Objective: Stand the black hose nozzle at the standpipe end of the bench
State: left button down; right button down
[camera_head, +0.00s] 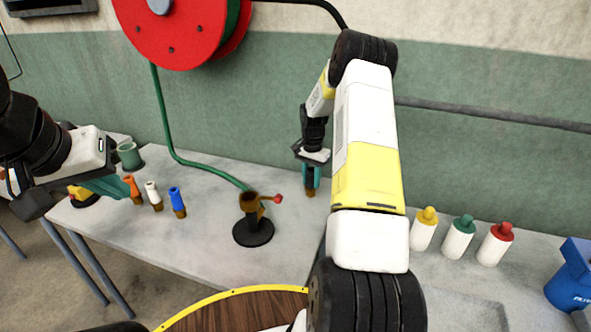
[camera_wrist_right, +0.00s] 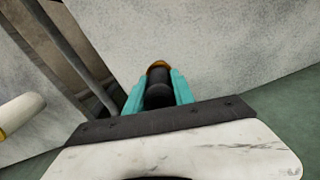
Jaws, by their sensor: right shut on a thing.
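My right gripper (camera_head: 311,176) is over the back of the bench (camera_head: 215,240), right of the standpipe, pointing down. It is shut on the black hose nozzle (camera_head: 310,184), which hangs roughly upright with its brass end down. In the right wrist view the nozzle (camera_wrist_right: 158,93) sits between the teal fingers; I cannot tell whether it touches the bench. The brass standpipe (camera_head: 250,204), with a red-knobbed lever and black round base, stands mid-bench. My left gripper (camera_head: 108,188) is at the left, near the orange nozzle (camera_head: 132,188); its opening is unclear.
A white nozzle (camera_head: 153,196) and a blue nozzle (camera_head: 177,202) stand at the left. Yellow, green and red-capped bottles (camera_head: 459,238) stand at the right, by a blue container (camera_head: 571,280). A green hose (camera_head: 166,120) runs down the wall. Bench around the standpipe is clear.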

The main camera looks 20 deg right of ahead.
jog(key=shift+f, duration=0.1)
jog(key=c, duration=1.1)
grip_release()
jog(key=shift+o, duration=0.2)
notch_tip(320, 180, up, 12)
jog(key=shift+r, duration=0.1)
jog(key=s+a+r+n+t, duration=0.25)
jog(key=s+a+r, duration=0.25)
jog(key=s+r, duration=0.3)
jog(key=s+a+r+n+t, duration=0.1)
jog(key=s+a+r+n, duration=0.2)
jog(key=s+a+r, duration=0.6)
jog(key=s+a+r+n+t+y, duration=0.1)
jog(key=s+n, duration=0.1)
jog(key=s, duration=0.6)
jog(key=s+a+r+n+t+y, duration=0.1)
jog(key=s+a+n, duration=0.1)
jog(key=s, duration=0.6)
jog(key=shift+a+r+n+t, duration=0.3)
jog(key=shift+r+n+t, duration=0.1)
jog(key=shift+n, duration=0.15)
